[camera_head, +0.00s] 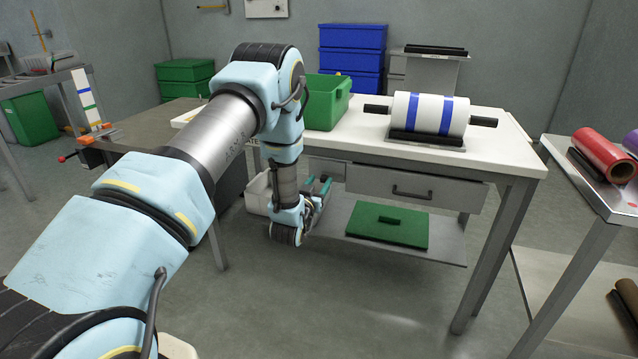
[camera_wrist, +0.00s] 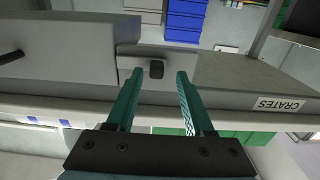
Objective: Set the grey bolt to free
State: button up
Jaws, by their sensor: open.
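My gripper (camera_head: 321,188) hangs low in front of the white table, beside the drawer unit. In the wrist view its two teal fingers (camera_wrist: 160,73) are spread apart with nothing held between them. I cannot tell whether this knob belongs to the grey bolt. No other bolt stands out in either view, and my arm hides part of the table front.
The white table (camera_head: 500,150) carries a green crate (camera_head: 325,112) and a white roll with blue bands (camera_head: 430,113). A grey drawer (camera_head: 455,188) sits under it, above a low shelf with a green lid (camera_head: 388,224). A side table (camera_head: 600,180) stands right. Floor in front is clear.

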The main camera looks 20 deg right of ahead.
jog(key=v, duration=1)
jog(key=shift+a, duration=0.2)
jog(key=shift+s, duration=0.15)
